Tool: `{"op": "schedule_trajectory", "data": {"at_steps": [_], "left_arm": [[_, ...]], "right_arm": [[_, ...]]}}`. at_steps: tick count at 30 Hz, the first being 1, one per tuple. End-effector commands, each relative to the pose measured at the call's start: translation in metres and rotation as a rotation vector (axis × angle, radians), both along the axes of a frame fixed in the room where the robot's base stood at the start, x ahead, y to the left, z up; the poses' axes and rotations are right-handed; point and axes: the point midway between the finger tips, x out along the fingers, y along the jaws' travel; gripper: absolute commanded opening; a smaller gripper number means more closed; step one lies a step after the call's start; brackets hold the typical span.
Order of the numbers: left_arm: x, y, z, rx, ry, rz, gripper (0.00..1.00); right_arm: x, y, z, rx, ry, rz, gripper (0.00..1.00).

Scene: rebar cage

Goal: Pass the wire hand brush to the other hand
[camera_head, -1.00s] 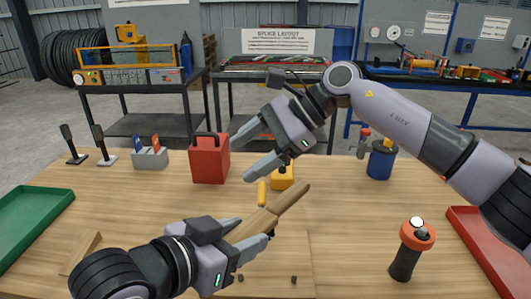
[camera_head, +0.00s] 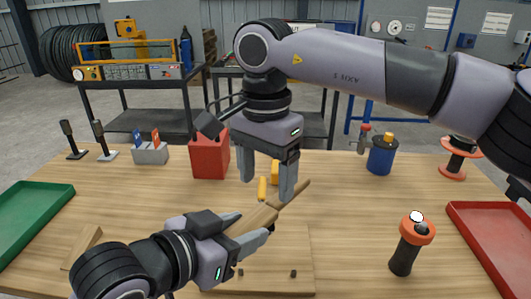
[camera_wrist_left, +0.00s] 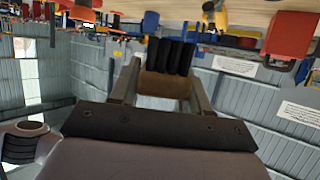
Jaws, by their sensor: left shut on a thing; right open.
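The wire hand brush is a wooden brush. Its tan body (camera_head: 252,219) is clamped between the fingers of my left gripper (camera_head: 247,228), low over the front middle of the table. Its handle (camera_head: 300,188) points up and to the right. In the left wrist view, the wooden block (camera_wrist_left: 165,85) and dark bristles (camera_wrist_left: 171,56) sit between the fingers. My right gripper (camera_head: 267,190) is open and points down over the handle. One finger overlaps the handle in the picture; I cannot tell whether it touches. The bristles are hidden in the head view.
A red box (camera_head: 209,158), a yellow object (camera_head: 275,172) and a blue can (camera_head: 382,157) stand behind. A black and orange tool (camera_head: 408,248) stands to the right. A green tray (camera_head: 30,212) and a red tray (camera_head: 490,240) flank the table. A wooden board (camera_head: 285,262) lies in front.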

Motion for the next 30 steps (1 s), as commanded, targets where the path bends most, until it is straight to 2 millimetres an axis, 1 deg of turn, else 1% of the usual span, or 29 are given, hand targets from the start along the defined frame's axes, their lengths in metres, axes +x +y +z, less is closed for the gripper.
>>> {"op": "schedule_trajectory", "data": {"at_steps": [1,6,9,12,17,24,25,26,27,29,30], "left_arm": [[0.0,0.0,0.001,-0.001,-0.002,0.0,0.12],[0.0,0.0,0.001,-0.001,-0.002,0.0,0.12],[0.0,0.0,0.001,-0.001,-0.002,0.0,0.12],[0.0,0.0,0.001,-0.001,-0.002,0.0,0.12],[0.0,0.0,0.001,-0.001,-0.002,0.0,0.12],[0.0,0.0,0.001,-0.001,-0.002,0.0,0.12],[0.0,0.0,0.001,-0.001,-0.002,0.0,0.12],[0.0,0.0,0.001,-0.001,-0.002,0.0,0.12],[0.0,0.0,0.001,-0.001,-0.002,0.0,0.12],[0.0,0.0,0.001,-0.001,-0.002,0.0,0.12],[0.0,0.0,0.001,-0.002,-0.001,-0.002,0.12]], "right_arm": [[0.0,-0.001,-0.011,-0.002,0.004,0.0,0.72],[0.0,-0.001,-0.042,0.0,0.003,-0.001,0.72],[0.0,-0.001,-0.056,0.0,0.004,-0.001,0.72],[0.0,0.0,-0.066,0.002,0.002,-0.001,0.72],[0.0,0.0,-0.074,0.002,0.001,-0.001,0.72],[0.0,0.0,-0.074,0.003,0.0,-0.002,0.72],[0.0,0.0,-0.074,0.003,0.0,-0.001,0.69],[0.0,0.0,-0.074,0.002,0.001,-0.001,0.59],[0.0,0.0,-0.074,0.002,0.001,-0.002,0.46],[0.0,0.0,-0.074,0.003,0.0,-0.002,0.27],[0.0,0.0,-0.074,0.003,0.0,-0.002,0.14]]}}
